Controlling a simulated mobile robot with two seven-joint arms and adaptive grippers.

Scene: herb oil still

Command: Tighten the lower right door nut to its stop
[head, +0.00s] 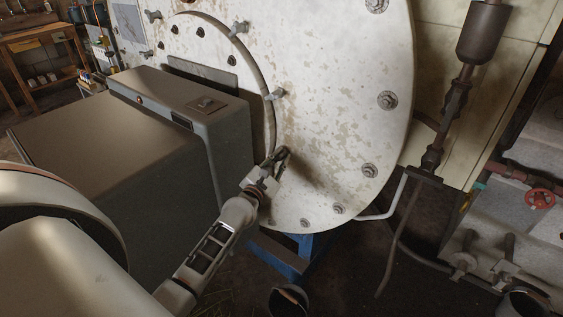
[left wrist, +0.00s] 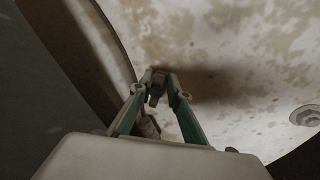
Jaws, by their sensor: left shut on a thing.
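The round still door (head: 330,90) is a large pale, blotchy plate; it fills much of the left wrist view (left wrist: 240,60). My left gripper (head: 276,160) is at the door's lower part and is shut on the lower right door nut. The fingers hide most of the nut; a dark bit of the nut shows between the fingertips in the left wrist view (left wrist: 155,92). Another door nut (head: 275,94) stands out from the door above the gripper, and a further door nut (head: 240,27) is near the top. I cannot tell how far the held nut is turned. My right gripper is not seen.
A grey box-shaped cabinet (head: 205,125) stands close left of the gripper. A blue stand (head: 285,255) is below the door, with a dark bucket (head: 288,302) on the floor. Pipes and a red valve wheel (head: 540,198) are at the right.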

